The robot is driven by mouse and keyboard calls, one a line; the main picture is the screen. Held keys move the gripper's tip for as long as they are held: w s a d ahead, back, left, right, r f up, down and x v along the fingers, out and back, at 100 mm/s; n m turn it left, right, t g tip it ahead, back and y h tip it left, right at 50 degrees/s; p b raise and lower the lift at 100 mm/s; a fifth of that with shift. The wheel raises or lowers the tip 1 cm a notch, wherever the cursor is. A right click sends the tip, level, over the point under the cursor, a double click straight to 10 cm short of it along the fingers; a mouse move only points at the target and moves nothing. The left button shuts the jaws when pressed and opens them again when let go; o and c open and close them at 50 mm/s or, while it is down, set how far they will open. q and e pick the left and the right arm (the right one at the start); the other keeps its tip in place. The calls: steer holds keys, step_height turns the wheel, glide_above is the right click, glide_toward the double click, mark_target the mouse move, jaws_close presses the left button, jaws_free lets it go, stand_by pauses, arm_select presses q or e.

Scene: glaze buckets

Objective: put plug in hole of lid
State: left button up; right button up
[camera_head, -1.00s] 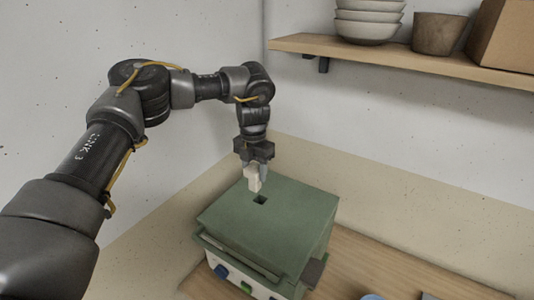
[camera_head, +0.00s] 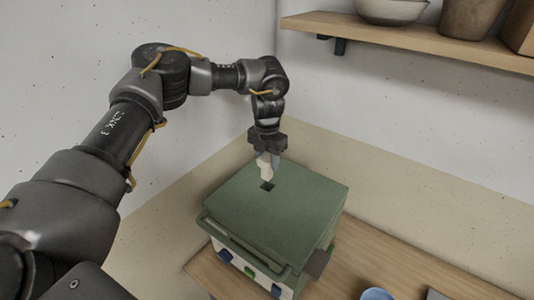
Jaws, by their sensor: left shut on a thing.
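A green lid (camera_head: 290,213) covers a box-shaped kiln (camera_head: 262,278) on the wooden table. The lid has a small dark square hole (camera_head: 268,185) near its far left part. My left gripper (camera_head: 268,163) points down over the lid and is shut on a pale plug (camera_head: 265,171). The plug's lower end is just above or at the hole's far edge in the picture; I cannot tell whether it touches the lid. My right gripper is not in view.
A wooden shelf (camera_head: 420,38) on the back wall holds a pale bowl (camera_head: 393,10), a brown pot (camera_head: 468,17) and a cardboard box (camera_head: 522,32). A blue cup (camera_head: 376,294) stands at the table's front right. The wooden table right of the kiln is mostly clear.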

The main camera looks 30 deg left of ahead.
mark_target(267, 174)
arm_select(q)
steer(key=shift+s+f, duration=0.1)
steer(key=shift+f, duration=0.75)
steer(key=shift+s+f, duration=0.1)
steer(key=shift+f, duration=0.45)
steer(key=shift+r, duration=0.15)
steer(key=shift+d, duration=0.1)
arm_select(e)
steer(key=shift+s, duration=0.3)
arm_select(q)
steer(key=shift+w, duration=0.2)
steer(key=shift+s+f, duration=0.1)
steer(key=shift+f, duration=0.2)
steer(key=shift+f, duration=0.15)
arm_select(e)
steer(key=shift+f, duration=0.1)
arm_select(q)
steer(key=shift+f+b, duration=0.5)
steer(key=shift+f, duration=0.3)
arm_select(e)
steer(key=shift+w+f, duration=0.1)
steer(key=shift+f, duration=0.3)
arm_select(q)
steer(key=shift+f, duration=0.25)
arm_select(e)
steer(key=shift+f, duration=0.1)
